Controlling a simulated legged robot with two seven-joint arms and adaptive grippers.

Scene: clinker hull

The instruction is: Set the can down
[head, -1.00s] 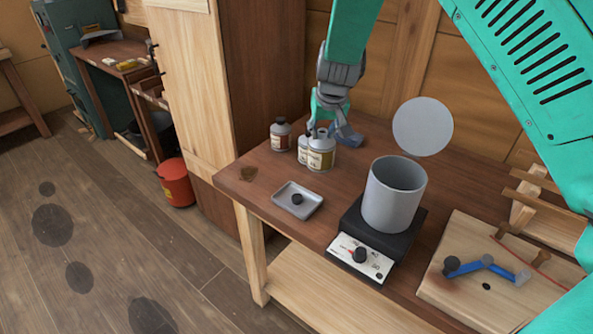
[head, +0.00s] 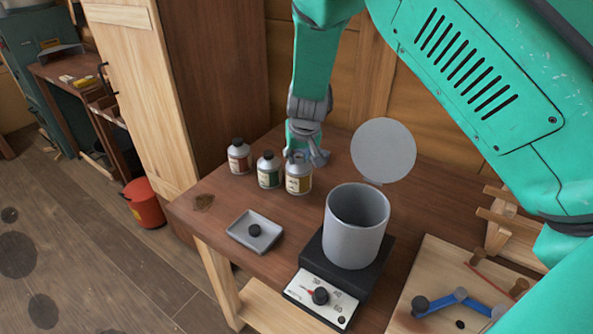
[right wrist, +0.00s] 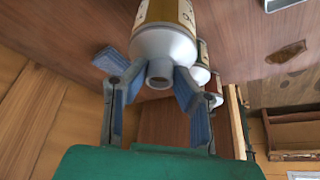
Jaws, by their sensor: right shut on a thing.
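A can with a yellow-brown label (head: 299,182) stands upright at the right end of a short row of cans on the wooden bench (head: 190,210). My right gripper (head: 303,160) reaches down from above and is shut on its top. In the right wrist view the two blue-padded fingers (right wrist: 146,82) sit either side of the can's grey shoulder and cap (right wrist: 163,50). The can's base looks at bench level; I cannot tell whether it touches. A green-labelled can (head: 268,172) and a red-brown-labelled can (head: 239,158) stand to its left. My left gripper is out of view.
A grey pot (head: 355,230) stands on a black hot plate (head: 318,292) in front, with a round grey disc (head: 383,150) behind it. A small grey tray (head: 254,232) lies front left. A board with blue parts (head: 450,300) lies right.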

